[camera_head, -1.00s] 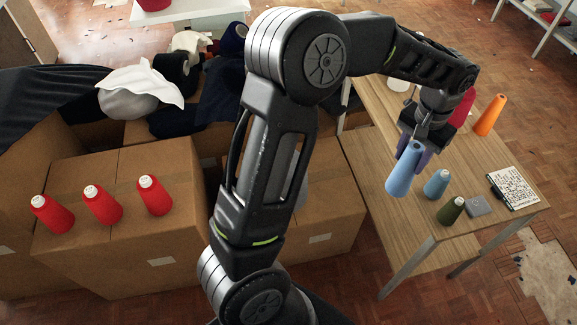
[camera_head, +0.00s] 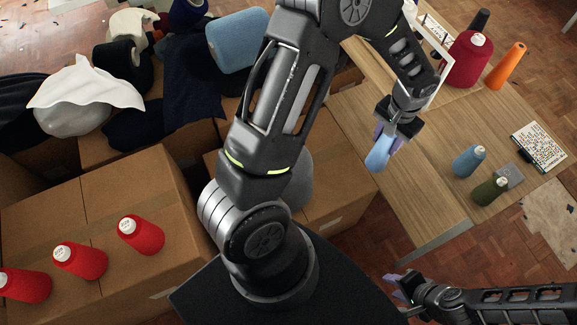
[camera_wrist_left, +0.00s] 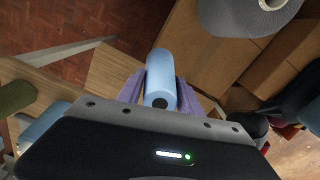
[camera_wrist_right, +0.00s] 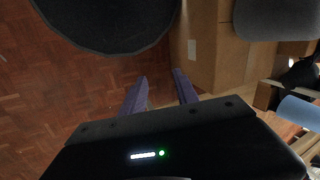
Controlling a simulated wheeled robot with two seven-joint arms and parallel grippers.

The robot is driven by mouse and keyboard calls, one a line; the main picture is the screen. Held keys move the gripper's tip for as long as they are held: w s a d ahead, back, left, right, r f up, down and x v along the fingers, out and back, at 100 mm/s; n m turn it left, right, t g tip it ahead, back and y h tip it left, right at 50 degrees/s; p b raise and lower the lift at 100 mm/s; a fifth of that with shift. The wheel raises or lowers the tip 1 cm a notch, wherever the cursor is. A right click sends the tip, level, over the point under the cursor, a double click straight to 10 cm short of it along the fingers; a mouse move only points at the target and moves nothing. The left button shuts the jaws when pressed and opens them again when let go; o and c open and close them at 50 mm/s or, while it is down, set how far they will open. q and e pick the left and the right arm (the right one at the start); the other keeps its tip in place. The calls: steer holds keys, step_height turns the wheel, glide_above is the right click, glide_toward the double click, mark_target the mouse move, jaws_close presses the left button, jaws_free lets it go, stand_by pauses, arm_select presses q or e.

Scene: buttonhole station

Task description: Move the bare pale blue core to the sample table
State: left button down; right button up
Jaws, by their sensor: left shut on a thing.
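The bare pale blue core (camera_head: 378,154) is held by my left gripper (camera_head: 388,137), tilted, near the left side of the sample table (camera_head: 410,185). In the left wrist view the core (camera_wrist_left: 161,72) lies between the two purple fingers (camera_wrist_left: 160,90), which touch its sides, with its dark end towards the camera. Its height above the table is hard to tell. My right gripper (camera_head: 393,279) is low, in front of the table and apart from it. In the right wrist view its fingers (camera_wrist_right: 160,88) stand apart with nothing between them.
On the table stand a blue cone (camera_head: 468,161), an olive cone (camera_head: 489,191), a dark red cone (camera_head: 467,60), an orange cone (camera_head: 507,66) and a note board (camera_head: 540,146). A white frame (camera_head: 440,65) stands behind my left gripper. Cardboard boxes (camera_head: 100,200) carry red cones (camera_head: 80,261).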

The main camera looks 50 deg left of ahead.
arm_select(q)
steer(key=shift+s+f, duration=0.15)
steer(key=shift+f, duration=0.5)
arm_select(e)
steer(key=shift+w+a+f, duration=0.1)
steer(key=shift+a+f, duration=0.05)
steer(key=shift+a, duration=0.05)
steer(key=shift+o, duration=0.4)
steer(key=o, duration=0.3)
steer(key=shift+f+b, duration=0.45)
steer(key=shift+o, duration=1.1)
step_height(320, 180, down, 7)
steer(key=b, duration=0.7)
arm_select(q)
steer(key=s+a+r+b, duration=0.2)
steer(key=s+a+b, duration=0.1)
steer(key=a+b, duration=0.3)
steer(key=s+a+r+n+b, duration=0.1)
steer(key=s+a+r+b, duration=0.2)
steer(key=a+b, duration=0.4)
steer(key=a, duration=0.2)
steer(key=shift+a+r, duration=0.3)
steer(key=shift+a, duration=0.05)
arm_select(e)
step_height(320, 180, down, 13)
steer(key=shift+w+r, duration=0.2)
steer(key=shift+w, duration=0.1)
